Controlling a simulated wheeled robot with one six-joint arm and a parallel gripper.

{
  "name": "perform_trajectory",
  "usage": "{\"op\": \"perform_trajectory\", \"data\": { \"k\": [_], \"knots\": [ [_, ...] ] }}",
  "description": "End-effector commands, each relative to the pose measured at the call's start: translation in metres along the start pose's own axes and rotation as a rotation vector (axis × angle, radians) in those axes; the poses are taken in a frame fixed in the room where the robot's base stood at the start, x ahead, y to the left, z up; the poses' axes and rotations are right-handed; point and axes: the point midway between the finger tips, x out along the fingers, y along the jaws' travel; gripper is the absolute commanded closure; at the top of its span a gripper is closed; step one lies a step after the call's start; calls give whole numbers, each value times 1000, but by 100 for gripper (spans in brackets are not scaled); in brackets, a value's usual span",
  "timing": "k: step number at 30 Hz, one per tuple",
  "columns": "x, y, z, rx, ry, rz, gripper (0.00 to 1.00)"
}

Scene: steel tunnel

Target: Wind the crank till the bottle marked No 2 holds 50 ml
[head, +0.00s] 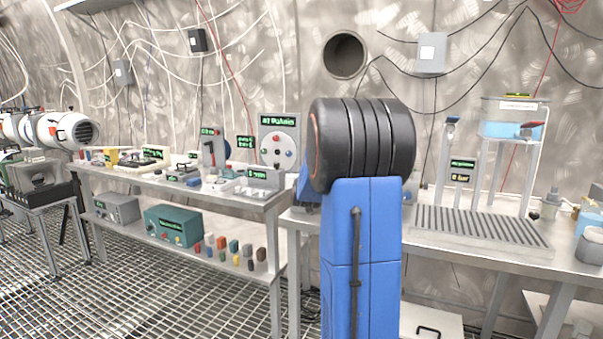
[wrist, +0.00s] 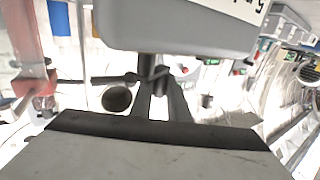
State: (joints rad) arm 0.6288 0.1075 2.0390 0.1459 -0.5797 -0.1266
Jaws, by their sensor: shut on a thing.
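My gripper (wrist: 158,82) shows in the wrist view, its two dark fingers closed together on a small dark part. A thin dark bar (wrist: 95,79) runs left from the fingertips; it looks like the crank, though its shape is partly hidden. A grey housing (wrist: 185,25) with a white label fills the top of that view, just beyond the fingers. In the head view my blue and black arm covers the middle, and the gripper and crank are hidden behind it. I cannot make out a bottle marked No 2 or any fill level.
On the right bench in the head view stand a grooved tray (head: 480,228), a tank of blue liquid (head: 512,130) and a small green display (head: 462,164). A left bench (head: 235,196) carries several instruments. Grated floor (head: 120,290) lies open at lower left.

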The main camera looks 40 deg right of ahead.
Motion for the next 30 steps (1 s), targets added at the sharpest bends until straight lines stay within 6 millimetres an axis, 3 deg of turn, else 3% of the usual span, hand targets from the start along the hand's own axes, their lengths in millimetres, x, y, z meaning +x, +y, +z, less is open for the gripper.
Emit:
{"op": "perform_trajectory", "data": {
  "k": [30],
  "knots": [
    [6, 23, 0, 1, -2, 580, 100]
  ]
}}
